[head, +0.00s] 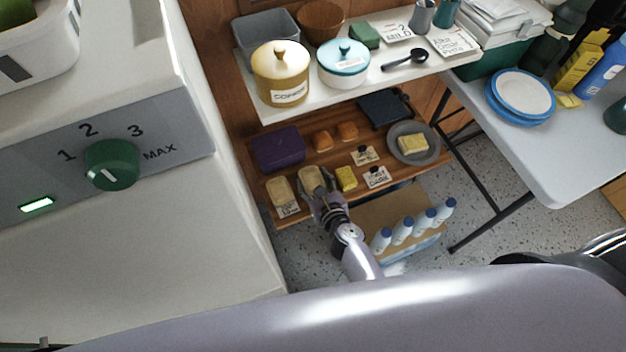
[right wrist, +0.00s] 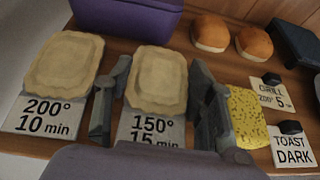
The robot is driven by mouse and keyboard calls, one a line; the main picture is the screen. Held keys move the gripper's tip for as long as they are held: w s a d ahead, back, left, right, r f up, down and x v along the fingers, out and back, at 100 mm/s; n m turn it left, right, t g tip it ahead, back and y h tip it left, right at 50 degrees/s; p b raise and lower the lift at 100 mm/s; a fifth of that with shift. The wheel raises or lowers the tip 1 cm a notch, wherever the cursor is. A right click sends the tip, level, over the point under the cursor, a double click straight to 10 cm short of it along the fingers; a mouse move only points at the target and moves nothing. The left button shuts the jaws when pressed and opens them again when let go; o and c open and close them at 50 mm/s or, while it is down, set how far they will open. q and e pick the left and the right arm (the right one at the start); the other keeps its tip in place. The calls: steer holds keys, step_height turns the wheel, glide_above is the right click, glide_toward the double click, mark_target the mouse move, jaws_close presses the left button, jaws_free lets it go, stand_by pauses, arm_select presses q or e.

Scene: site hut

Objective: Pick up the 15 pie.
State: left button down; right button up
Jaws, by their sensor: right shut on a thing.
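The 15 pie, a pale oblong pie with a crimped rim, shows in the right wrist view (right wrist: 157,76) over a card (right wrist: 150,131) reading "150° 15 min". The head view also shows this pie (head: 312,178) at the front of the wooden lower shelf. My right gripper (head: 317,190) has a finger on each side of the pie and is shut on it. Whether the pie is clear of its card I cannot tell. A similar pie (right wrist: 65,66) lies to the left on a card (right wrist: 42,117) reading "200° 10 min". My left gripper is not in view.
A yellow speckled block (right wrist: 246,117) lies close to the right finger. A purple box (head: 279,148) and two buns stand behind. A white shelf (head: 387,82) with pots hangs above. Several bottles stand in a cardboard box (head: 378,213) in front. A white appliance (head: 150,235) is at left.

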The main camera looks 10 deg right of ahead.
mark_target(314, 182)
step_height(314, 182, up, 20)
steer(key=p, duration=1.9)
